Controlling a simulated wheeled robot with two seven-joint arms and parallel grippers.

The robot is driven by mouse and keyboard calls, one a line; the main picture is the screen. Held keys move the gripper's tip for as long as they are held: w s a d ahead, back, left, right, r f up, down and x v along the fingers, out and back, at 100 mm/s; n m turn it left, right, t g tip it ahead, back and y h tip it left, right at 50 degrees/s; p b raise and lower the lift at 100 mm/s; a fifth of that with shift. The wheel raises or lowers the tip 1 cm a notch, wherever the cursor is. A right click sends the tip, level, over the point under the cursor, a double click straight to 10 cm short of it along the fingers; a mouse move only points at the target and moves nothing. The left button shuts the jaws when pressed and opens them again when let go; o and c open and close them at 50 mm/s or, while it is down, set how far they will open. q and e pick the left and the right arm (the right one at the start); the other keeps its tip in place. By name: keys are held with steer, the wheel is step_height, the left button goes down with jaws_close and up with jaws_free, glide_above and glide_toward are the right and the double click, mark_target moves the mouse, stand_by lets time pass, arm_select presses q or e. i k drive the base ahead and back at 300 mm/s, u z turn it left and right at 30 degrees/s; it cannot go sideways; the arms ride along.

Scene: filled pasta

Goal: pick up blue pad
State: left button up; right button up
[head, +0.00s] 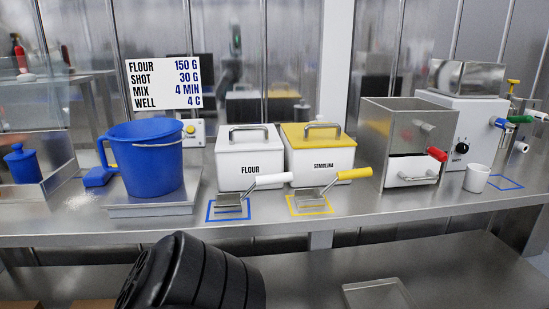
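A small blue pad-like block (99,177) lies on the steel counter at the left, close beside the large blue bucket (148,165). The bucket seems to hide part of its right end. Blue square outlines also mark the counter, one around the scoop with the white handle (268,180) and one (507,182) at the far right.
The bucket stands on a flat steel scale (155,209). A blue lidded jar (24,165) stands left of the block. White flour (240,172) and yellow-lidded semolina (318,168) bins stand mid-counter. A steel machine (405,125) and white cup (476,178) are at right.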

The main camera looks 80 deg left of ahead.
mark_target(97, 176)
steer(key=z, duration=0.05)
steer(key=k, duration=1.7)
steer(key=u, duration=1.2)
